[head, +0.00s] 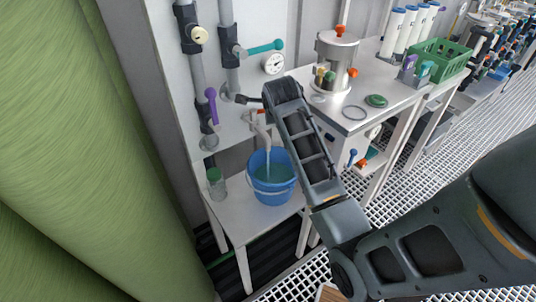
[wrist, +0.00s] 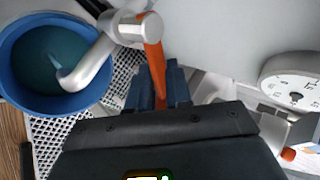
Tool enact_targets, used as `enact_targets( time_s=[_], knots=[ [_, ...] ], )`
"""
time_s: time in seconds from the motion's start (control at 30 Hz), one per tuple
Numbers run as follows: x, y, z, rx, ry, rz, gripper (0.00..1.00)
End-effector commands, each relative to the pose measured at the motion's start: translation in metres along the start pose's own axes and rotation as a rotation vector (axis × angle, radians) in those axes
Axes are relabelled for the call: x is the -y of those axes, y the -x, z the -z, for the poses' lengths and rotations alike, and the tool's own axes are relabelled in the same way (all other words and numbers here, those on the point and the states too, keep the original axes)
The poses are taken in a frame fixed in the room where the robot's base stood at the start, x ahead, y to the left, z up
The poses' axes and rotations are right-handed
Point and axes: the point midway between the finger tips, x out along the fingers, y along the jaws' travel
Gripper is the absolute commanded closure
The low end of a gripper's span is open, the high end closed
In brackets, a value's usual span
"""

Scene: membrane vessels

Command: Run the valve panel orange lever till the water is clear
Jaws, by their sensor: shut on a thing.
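In the wrist view the orange lever (wrist: 154,62) runs from the grey tap body (wrist: 138,29) down between my two fingers. My gripper (wrist: 156,88) is shut on it. The curved spout (wrist: 88,62) points into a blue bucket (wrist: 17,88), and a pale stream falls into dark teal water (wrist: 42,48). In the head view my gripper (head: 248,99) is at the panel, above the blue bucket (head: 270,187). A stream (head: 267,147) runs into teal water there. The lever is hidden from the head view by my arm.
The bucket stands on a small white table (head: 231,211) beside a green-capped jar (head: 216,184). A purple lever (head: 211,105), a teal lever (head: 265,47) and a gauge (head: 273,63) are on the panel. A bench (head: 381,112) with a steel vessel (head: 335,62) stands right of my arm.

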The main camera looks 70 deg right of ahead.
Motion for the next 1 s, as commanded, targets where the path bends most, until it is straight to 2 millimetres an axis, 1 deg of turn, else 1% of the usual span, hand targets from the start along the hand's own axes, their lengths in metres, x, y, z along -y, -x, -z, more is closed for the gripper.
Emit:
enact_targets(
  time_s=[0.03, 0.2, 0.37, 0.7, 1.0],
  knots=[
    [0.003, -0.001, 0.009, 0.016, 0.020, -0.005, 1.00],
    [0.004, -0.007, 0.010, 0.094, 0.098, -0.006, 1.00],
    [0.005, -0.009, 0.009, 0.125, 0.129, -0.007, 1.00],
    [0.013, -0.021, 0.006, 0.324, 0.318, -0.013, 1.00],
    [0.013, -0.022, 0.005, 0.356, 0.352, -0.011, 1.00]
  ],
)
